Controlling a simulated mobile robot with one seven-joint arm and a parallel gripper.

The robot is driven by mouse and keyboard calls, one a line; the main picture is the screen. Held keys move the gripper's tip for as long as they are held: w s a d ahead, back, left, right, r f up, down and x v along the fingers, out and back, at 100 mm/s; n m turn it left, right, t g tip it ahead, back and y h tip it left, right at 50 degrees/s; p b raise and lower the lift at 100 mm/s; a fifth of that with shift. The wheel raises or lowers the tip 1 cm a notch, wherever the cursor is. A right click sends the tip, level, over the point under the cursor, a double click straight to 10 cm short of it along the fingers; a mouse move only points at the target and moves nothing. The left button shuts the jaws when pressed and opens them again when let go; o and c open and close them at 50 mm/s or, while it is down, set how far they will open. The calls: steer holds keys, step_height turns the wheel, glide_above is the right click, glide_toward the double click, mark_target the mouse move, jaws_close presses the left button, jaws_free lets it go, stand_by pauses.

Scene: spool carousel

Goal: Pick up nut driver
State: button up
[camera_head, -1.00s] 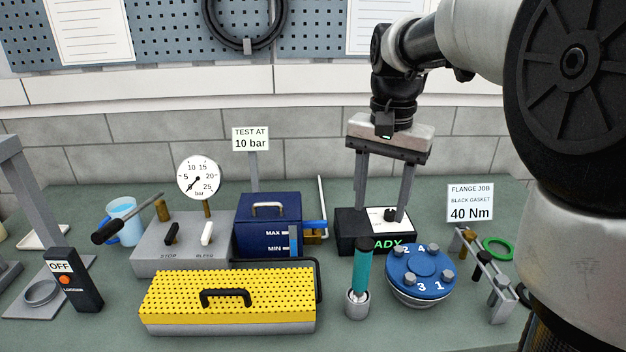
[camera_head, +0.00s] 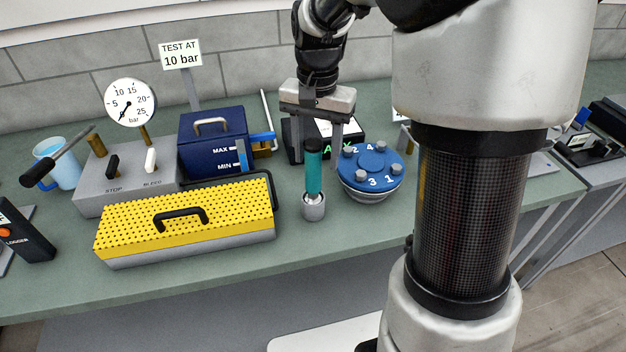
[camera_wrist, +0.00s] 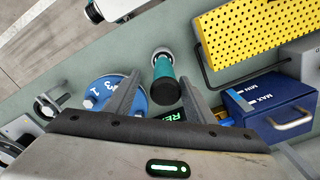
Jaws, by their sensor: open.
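The nut driver with a teal handle (camera_head: 314,177) and black top stands upright in a small grey round holder (camera_head: 313,208) on the bench. In the wrist view its handle (camera_wrist: 162,69) shows in the gap between the two fingers, black end toward the camera. My gripper (camera_head: 316,162) is open and empty, fingers pointing down. In the head view it shows just behind the driver's top, one finger on each side. I cannot tell whether the handle is within the reach of the fingertips.
A blue numbered flange (camera_head: 371,164) with bolts stands close right of the driver. A yellow perforated toolbox (camera_head: 185,222) lies to its left. A black box (camera_head: 349,144) and a blue tank (camera_head: 212,140) stand behind. Free bench lies in front.

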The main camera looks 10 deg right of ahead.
mark_target(313, 170)
steer(key=f, duration=0.5)
steer(key=shift+a, duration=0.35)
steer(key=shift+r, duration=0.1)
